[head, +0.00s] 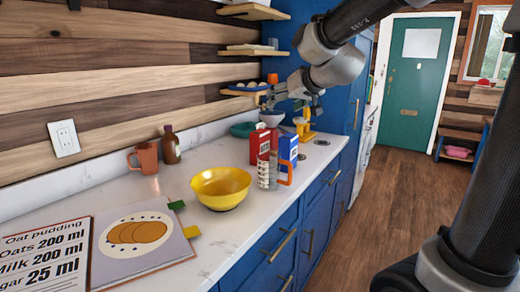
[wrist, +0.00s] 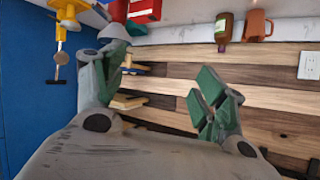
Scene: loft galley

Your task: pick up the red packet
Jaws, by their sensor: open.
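The red packet (head: 256,146) stands upright on the white counter, behind a blue-and-white carton and a clear measuring jug that hide part of it. In the wrist view, which looks upside down, a red packet with a pale label (wrist: 145,10) is cut off by the top edge. My gripper (head: 290,103) hangs above and slightly behind the packet, apart from it. In the wrist view my gripper (wrist: 160,80) has its two green-padded fingers spread wide, with nothing between them.
The blue carton (head: 289,149) and orange-handled jug (head: 267,172) crowd the packet's front. A yellow bowl (head: 221,187) is nearer. A brown bottle (head: 170,148) and mug (head: 147,158) stand by the wall. Wooden shelves (head: 246,91) jut out beside my gripper.

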